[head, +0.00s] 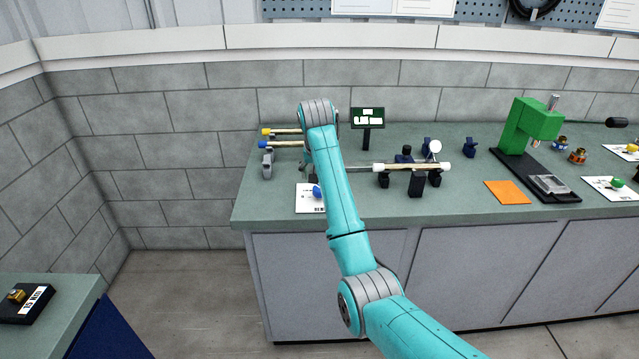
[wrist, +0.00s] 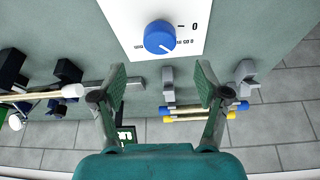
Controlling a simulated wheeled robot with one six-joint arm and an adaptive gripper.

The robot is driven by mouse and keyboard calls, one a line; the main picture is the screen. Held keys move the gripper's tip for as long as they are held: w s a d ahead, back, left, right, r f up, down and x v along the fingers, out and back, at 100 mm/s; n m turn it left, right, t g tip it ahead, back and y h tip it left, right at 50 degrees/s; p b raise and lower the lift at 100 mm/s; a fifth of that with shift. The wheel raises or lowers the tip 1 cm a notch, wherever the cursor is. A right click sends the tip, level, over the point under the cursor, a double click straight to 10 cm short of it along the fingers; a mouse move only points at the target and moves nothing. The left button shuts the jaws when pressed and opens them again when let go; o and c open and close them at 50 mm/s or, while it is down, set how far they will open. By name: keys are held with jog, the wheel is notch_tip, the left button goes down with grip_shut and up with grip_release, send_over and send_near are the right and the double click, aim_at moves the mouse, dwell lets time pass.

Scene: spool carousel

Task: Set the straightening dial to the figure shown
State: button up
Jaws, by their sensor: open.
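The straightening dial is a blue round knob (wrist: 159,37) on a white plate (wrist: 205,14) with a printed scale. A pale mark on the knob points to the lower right in the wrist view; a "0" is printed to its right, and the smaller figures are hard to read. The knob also shows in the head view (head: 317,191), partly behind my arm. A small display on a post (head: 367,118) has a green screen; its figure is not legible. My gripper (wrist: 161,82) is open and empty, apart from the knob, with its fingers below it in the wrist view. My arm mostly hides it in the head view.
A pale rod (head: 400,167) rests across dark supports right of my arm. Yellow- and blue-ended rods (head: 285,144) lie at the counter's left, near a grey block (head: 267,167). A green press (head: 528,128) and an orange sheet (head: 507,192) are farther right.

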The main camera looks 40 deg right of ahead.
jog(key=shift+v, duration=1.55)
jog(key=shift+f, duration=0.1)
